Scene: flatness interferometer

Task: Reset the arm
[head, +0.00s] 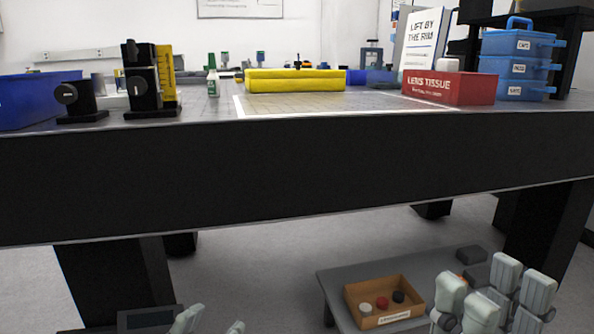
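My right gripper (490,292) is at the bottom right, with its pale grey fingers pointing up and spread apart. Nothing shows between them. It appears in front of the right end of a low grey bench, well below the top of the big table. My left gripper (211,324) shows only as two pale fingertips at the bottom edge, with a gap between them and nothing seen in it. The rest of both arms is out of view.
A large black-sided table (300,165) spans the view. It bears a yellow bar (295,80), a red lens tissue box (448,88), blue cases (515,68), a blue bin (35,100) and black mounts (140,85). A low bench (340,278) holds a cardboard tray (383,321).

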